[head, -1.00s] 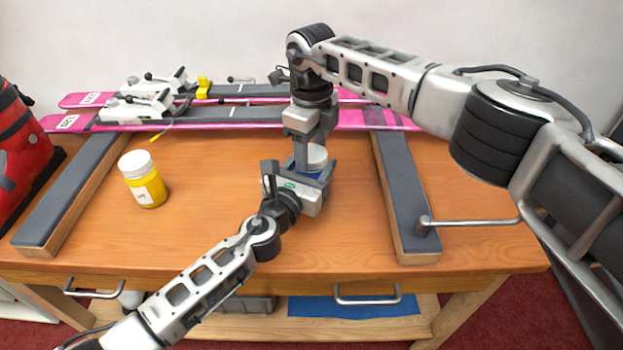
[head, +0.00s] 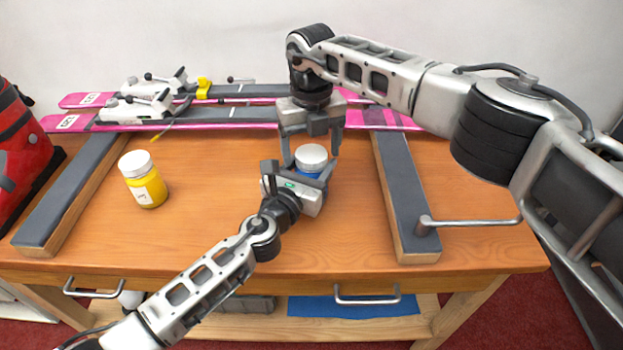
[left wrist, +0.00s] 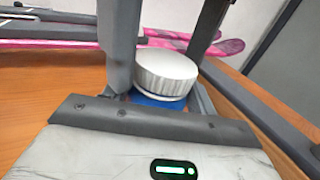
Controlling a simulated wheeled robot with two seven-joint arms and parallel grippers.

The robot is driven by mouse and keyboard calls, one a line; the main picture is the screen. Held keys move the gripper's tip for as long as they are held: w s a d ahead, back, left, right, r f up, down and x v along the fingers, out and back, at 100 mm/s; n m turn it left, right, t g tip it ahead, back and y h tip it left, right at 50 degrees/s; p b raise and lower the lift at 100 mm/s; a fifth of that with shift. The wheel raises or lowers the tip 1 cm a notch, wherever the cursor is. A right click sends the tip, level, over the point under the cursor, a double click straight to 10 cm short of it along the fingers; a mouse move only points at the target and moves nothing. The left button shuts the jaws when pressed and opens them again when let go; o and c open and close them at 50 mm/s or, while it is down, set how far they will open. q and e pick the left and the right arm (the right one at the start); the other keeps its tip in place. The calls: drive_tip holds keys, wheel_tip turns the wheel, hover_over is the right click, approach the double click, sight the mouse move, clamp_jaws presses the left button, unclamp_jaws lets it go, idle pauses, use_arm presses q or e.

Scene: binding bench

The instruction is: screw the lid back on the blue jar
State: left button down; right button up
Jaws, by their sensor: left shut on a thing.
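The blue jar (head: 309,173) stands on the bench with its white lid (head: 311,155) on top. In the left wrist view the ribbed lid (left wrist: 165,72) sits over the blue body (left wrist: 158,101) and looks about level; I cannot tell how tightly it is screwed. My left gripper (head: 312,178) is shut on the jar's body from the front, hiding its lower part. My right gripper (head: 311,150) points down from above, open, with one finger on each side of the lid. Its fingers appear apart from the lid.
A yellow jar with a white lid (head: 146,182) stands to the left. Grey-topped wooden rails (head: 402,190) flank the work area, and pink skis with bindings (head: 225,115) lie across the back. The bench front is clear.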

drive_tip(key=shift+r, duration=2.25)
drive_tip(key=shift+c, duration=0.2)
drive_tip(key=n, duration=0.3)
drive_tip(key=shift+r, duration=0.35)
drive_tip(key=n, duration=0.2)
drive_tip(key=r+n, duration=0.1)
drive_tip(key=n, duration=0.6)
drive_tip(key=shift+r+n, duration=0.35)
drive_tip(key=shift+n, duration=0.05)
drive_tip(key=n, duration=0.3)
drive_tip(key=r+n, duration=0.1)
drive_tip(key=n, duration=0.2)
